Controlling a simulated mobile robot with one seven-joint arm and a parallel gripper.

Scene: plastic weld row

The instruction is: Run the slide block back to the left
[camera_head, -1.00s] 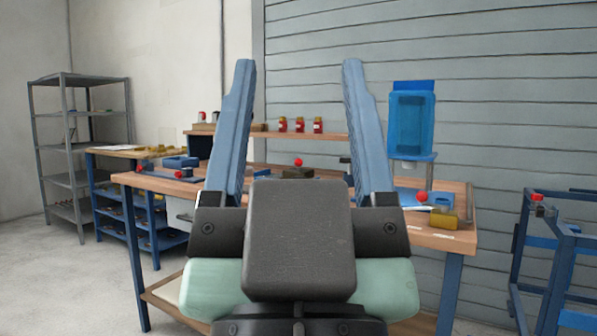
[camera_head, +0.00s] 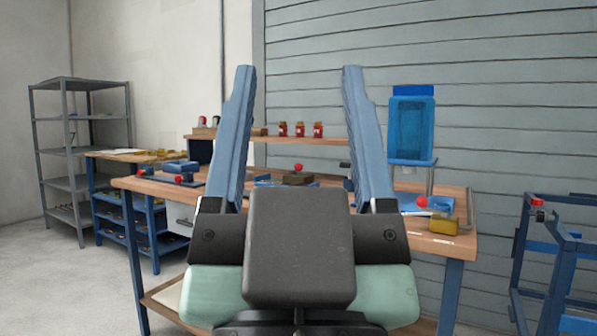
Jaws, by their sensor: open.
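My gripper (camera_head: 297,72) fills the middle of the view. Its two long blue fingers point up and stand wide apart, with nothing between their tips. Beyond it is a wooden workbench (camera_head: 445,246). Between the fingers, on the far part of the bench, sits a small dark olive block (camera_head: 298,180) with a red ball knob (camera_head: 298,167) on top. It looks like the slide block, but I cannot tell for sure. A blue part (camera_head: 266,181) lies to its left. The fingers and the dark gripper body hide much of the bench around it. The gripper does not visibly touch the block.
Red-knobbed parts (camera_head: 180,179) stand at the bench's left end. At the right are a yellow block (camera_head: 443,222), a red ball (camera_head: 422,201) and a blue bin (camera_head: 411,125). A blue frame (camera_head: 538,238) stands right of the bench. Red jars (camera_head: 300,130) line the back shelf.

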